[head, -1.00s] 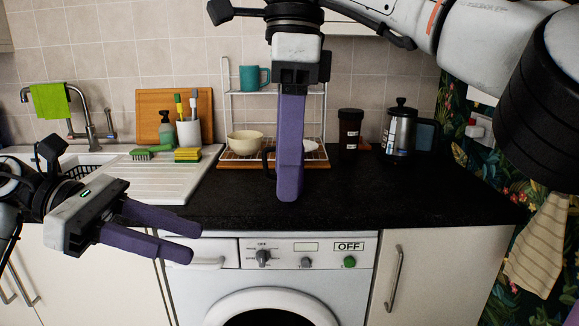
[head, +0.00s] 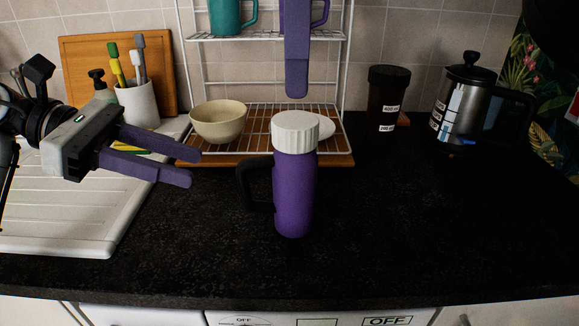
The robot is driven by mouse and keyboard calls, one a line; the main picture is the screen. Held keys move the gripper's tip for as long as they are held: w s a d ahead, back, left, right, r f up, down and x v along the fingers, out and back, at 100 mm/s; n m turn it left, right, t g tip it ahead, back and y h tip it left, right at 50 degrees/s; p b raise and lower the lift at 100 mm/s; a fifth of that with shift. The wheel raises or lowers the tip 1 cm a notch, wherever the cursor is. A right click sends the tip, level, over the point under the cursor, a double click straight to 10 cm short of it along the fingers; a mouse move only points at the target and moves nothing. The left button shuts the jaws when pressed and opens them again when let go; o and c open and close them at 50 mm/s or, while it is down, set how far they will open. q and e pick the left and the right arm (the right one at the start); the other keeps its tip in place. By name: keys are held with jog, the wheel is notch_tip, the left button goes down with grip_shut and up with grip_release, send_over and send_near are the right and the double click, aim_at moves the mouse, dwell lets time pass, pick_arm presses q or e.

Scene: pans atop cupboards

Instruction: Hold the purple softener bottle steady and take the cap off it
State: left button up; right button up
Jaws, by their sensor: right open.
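The purple softener bottle (head: 294,195) stands upright on the black worktop, its black handle (head: 255,183) towards the left. Its white ribbed cap (head: 295,131) sits on top. My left gripper (head: 193,167) is open and empty, left of the bottle at about cap height in the picture, apart from the handle. My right gripper (head: 297,94) points down from the top edge, above the cap in the picture. Its fingers are seen edge-on, one covering the other, with nothing visible in them. Its upper part is out of view.
A wire rack (head: 265,108) behind the bottle holds a cream bowl (head: 218,121) and mugs above. A dark jar (head: 388,98) and a cafetiere (head: 465,103) stand at the back right. A white drainer (head: 75,215) lies left. The worktop (head: 420,225) right of the bottle is clear.

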aim_at(242, 183)
pick_arm(q)
jog(key=shift+s+x, duration=0.15)
jog(key=shift+x, duration=2.35)
jog(key=shift+s+x, duration=0.2)
jog(key=shift+x, duration=2.3)
grip_shut()
